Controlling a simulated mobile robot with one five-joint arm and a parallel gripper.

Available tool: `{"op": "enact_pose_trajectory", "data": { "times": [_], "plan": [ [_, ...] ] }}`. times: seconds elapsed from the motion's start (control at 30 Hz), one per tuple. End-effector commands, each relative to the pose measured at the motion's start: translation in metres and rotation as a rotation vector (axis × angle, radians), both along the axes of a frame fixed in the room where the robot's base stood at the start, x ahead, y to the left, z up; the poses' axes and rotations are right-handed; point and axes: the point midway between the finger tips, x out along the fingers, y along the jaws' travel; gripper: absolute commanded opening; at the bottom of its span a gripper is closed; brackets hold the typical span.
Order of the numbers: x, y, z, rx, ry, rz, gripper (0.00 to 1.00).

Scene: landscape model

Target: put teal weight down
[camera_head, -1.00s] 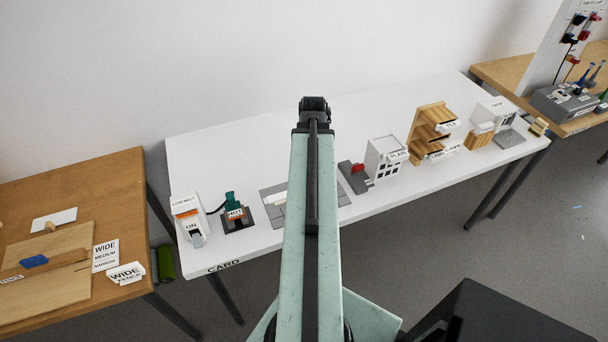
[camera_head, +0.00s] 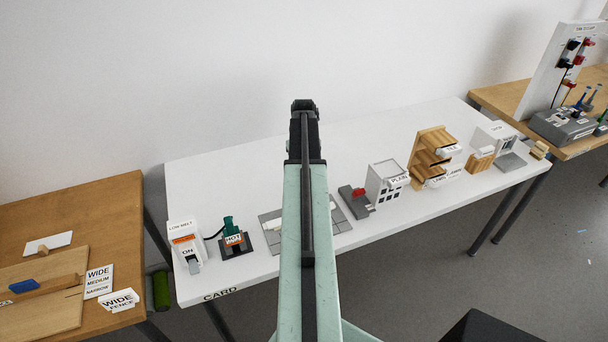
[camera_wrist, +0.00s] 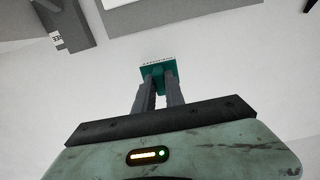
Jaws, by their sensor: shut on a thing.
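The teal weight (camera_wrist: 159,69) shows in the wrist view as a small teal block with a pale marked edge. My gripper (camera_wrist: 160,84) is shut on it, with the two grey fingers on either side of its narrower part. White surface shows around it; I cannot tell whether the weight touches it. In the head view my arm hides the weight, and the end of my arm (camera_head: 304,106) shows in front of the wall and the table's back edge.
The white table (camera_head: 240,150) has a clear back half. Along its front stand a LOW MELT box (camera_head: 185,240), a HOT holder (camera_head: 234,240), a grey plate (camera_head: 270,228), a white PLAIN building (camera_head: 384,182) and wooden shelves (camera_head: 430,150). Wooden tables flank it.

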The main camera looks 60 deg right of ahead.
Motion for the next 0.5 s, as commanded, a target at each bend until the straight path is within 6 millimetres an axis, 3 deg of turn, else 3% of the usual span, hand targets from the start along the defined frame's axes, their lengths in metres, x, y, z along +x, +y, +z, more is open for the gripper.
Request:
{"op": "enact_pose_trajectory", "data": {
  "times": [0.07,0.2,0.27,0.5],
  "plan": [
    [0.007,-0.008,-0.001,0.000,0.000,0.000,0.00],
    [0.005,-0.005,-0.033,0.000,0.000,0.000,0.00],
    [0.005,-0.005,-0.040,0.000,0.000,0.000,0.00],
    [0.004,-0.005,-0.036,0.000,0.000,0.000,0.00]
  ]
}}
